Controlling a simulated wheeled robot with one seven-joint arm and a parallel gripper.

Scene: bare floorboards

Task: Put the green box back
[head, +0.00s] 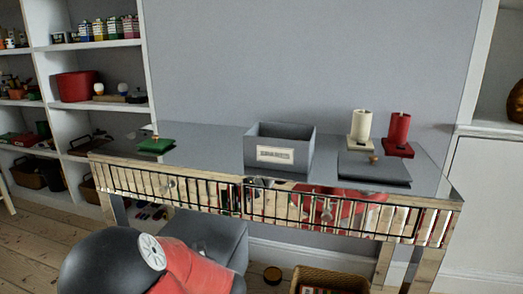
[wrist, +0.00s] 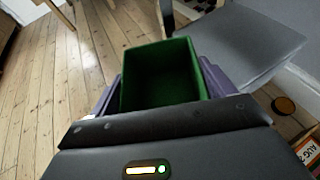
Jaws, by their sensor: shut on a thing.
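The green box (wrist: 160,92) is an open-topped, empty box in the middle of the wrist view. My gripper (wrist: 163,75) is shut on it, with a finger along each side. The box is held above the floorboards; its underside is hidden. Neither the box nor my gripper shows in the head view. A green lid (head: 156,146) with a small knob lies at the left end of the table (head: 210,150).
On the table stand a grey labelled box (head: 280,135), a grey lid (head: 374,170), a cream cylinder (head: 361,124) and a red cylinder (head: 399,129). Shelves (head: 97,46) stand left. A grey block (head: 222,240) and a basket (head: 340,277) are below the table.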

